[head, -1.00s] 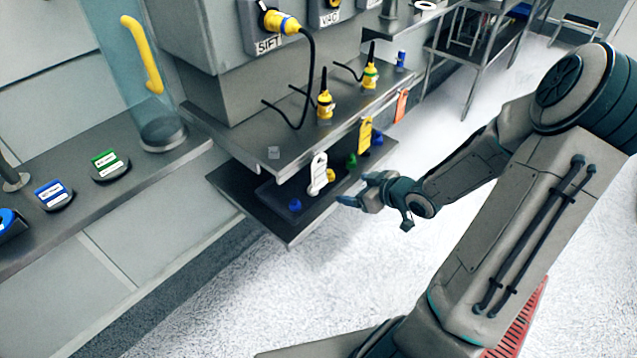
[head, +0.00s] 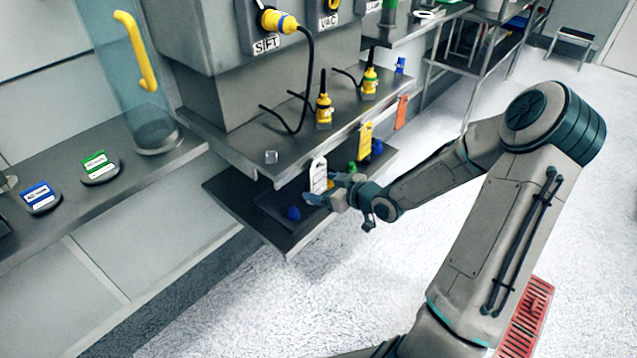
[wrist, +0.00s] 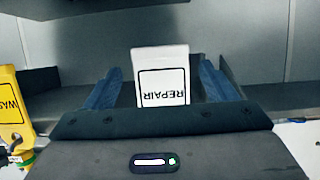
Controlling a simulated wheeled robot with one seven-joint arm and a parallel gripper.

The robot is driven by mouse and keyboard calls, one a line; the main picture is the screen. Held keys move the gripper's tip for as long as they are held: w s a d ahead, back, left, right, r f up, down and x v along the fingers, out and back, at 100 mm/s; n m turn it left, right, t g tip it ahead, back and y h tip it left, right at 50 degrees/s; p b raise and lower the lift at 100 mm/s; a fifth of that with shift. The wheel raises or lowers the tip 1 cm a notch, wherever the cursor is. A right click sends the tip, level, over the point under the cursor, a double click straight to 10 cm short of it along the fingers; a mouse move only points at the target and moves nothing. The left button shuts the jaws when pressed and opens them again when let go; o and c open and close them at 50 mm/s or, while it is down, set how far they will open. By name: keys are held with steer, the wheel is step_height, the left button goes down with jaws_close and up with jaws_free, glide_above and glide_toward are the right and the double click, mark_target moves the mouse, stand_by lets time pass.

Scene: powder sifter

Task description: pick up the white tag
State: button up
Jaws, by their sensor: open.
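The white tag (head: 318,176) hangs at the front edge of the upper steel shelf. In the wrist view the white tag (wrist: 161,78) shows the word REPAIR upside down and stands between the two blue fingers. I see a gap between the tag and each finger.
A yellow tag (head: 365,138) and an orange tag (head: 402,113) hang farther right along the same shelf edge (head: 283,180). The yellow tag also shows at the left of the wrist view (wrist: 10,105). A lower tray (head: 262,208) holds a blue knob (head: 293,213) below the white tag. Yellow plugs (head: 323,110) stand on the shelf.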

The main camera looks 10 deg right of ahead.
mark_target(319, 186)
steer(key=x, duration=0.3)
steer(key=shift+w+a+f+b, duration=0.15)
steer(key=shift+w+a+b, duration=0.1)
steer(key=shift+a+b, duration=0.1)
steer(key=c, duration=1)
steer(key=shift+c, duration=0.3)
